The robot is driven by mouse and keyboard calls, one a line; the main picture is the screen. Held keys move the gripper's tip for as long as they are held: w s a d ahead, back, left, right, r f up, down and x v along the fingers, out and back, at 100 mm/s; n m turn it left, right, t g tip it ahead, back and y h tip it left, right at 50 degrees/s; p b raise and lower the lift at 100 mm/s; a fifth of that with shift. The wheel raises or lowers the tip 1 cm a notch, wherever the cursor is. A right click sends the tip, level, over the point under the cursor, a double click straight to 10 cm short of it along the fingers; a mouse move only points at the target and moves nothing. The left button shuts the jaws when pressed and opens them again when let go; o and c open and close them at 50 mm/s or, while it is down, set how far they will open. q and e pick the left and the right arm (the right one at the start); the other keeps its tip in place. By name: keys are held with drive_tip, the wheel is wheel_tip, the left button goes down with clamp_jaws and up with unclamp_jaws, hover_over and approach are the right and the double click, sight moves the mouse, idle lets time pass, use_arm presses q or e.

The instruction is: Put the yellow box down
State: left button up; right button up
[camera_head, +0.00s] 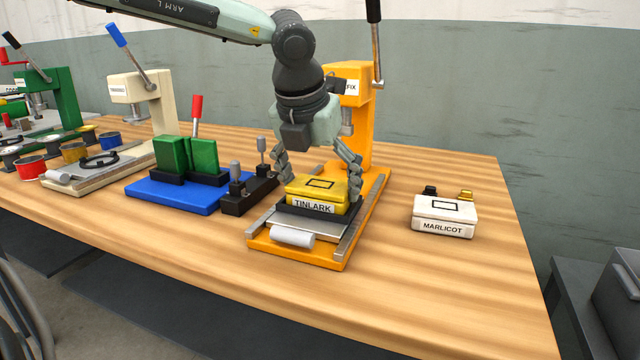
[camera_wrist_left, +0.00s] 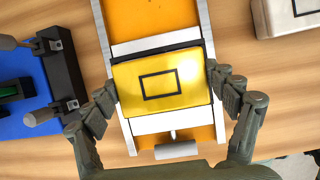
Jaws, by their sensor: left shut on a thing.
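The yellow box (camera_head: 318,193) carries the label TINLARK and a black rectangle on its lid. It sits at the black holder on the sliding plate of the orange press (camera_head: 362,130). In the left wrist view the yellow box (camera_wrist_left: 162,82) lies between the fingers, over the press's slide. My left gripper (camera_head: 318,180) comes from above and is shut on the box from both sides; it also shows in the left wrist view (camera_wrist_left: 165,95). Whether the box fully touches the holder's floor I cannot tell. My right gripper is not in view.
A white box (camera_head: 444,217) labelled MARLICOT stands to the right on the wooden table (camera_head: 470,290). A blue base (camera_head: 165,197) with green blocks and a black stand (camera_head: 246,200) with metal pegs are to the left. A cream press (camera_head: 143,90) stands farther left. The front right table is clear.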

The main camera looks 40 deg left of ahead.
use_arm(q)
drive_tip(key=o, duration=1)
drive_tip(key=shift+o, duration=0.7)
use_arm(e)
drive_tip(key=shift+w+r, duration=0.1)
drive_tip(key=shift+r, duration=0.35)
use_arm(q)
drive_tip(key=shift+r, duration=0.2)
drive_tip(key=shift+s+r, duration=0.1)
drive_tip(key=shift+r, duration=0.35)
drive_tip(key=v, duration=1.1)
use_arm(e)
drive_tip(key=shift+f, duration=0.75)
